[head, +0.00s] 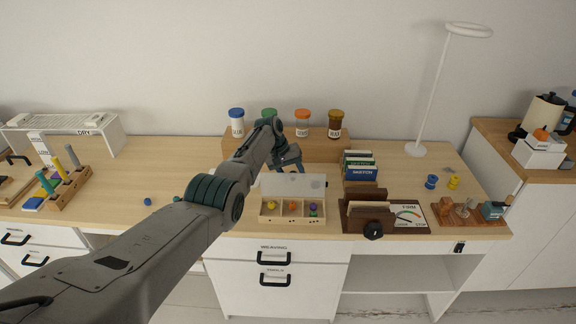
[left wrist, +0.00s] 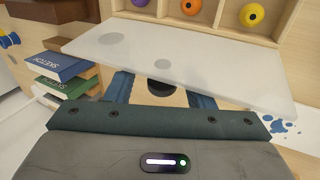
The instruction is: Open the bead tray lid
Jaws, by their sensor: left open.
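The bead tray (head: 266,219) is a light wooden box near the desk's front edge, with yellow, orange and purple beads in its compartments. Its pale translucent lid (head: 292,186) stands raised along the tray's back side, so the compartments are uncovered. My left gripper (head: 289,164) is open, just behind and above the lid's upper edge. In the left wrist view the lid (left wrist: 215,62) lies across the picture and covers the fingertips of the open gripper (left wrist: 160,88); I cannot tell whether they touch it. The compartments (left wrist: 207,12) show beyond it. My right gripper is out of view.
Sketch books (head: 361,168) and a wooden holder (head: 368,217) stand close to the tray's right. A wooden stand (head: 240,150) with several lidded jars is behind my gripper.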

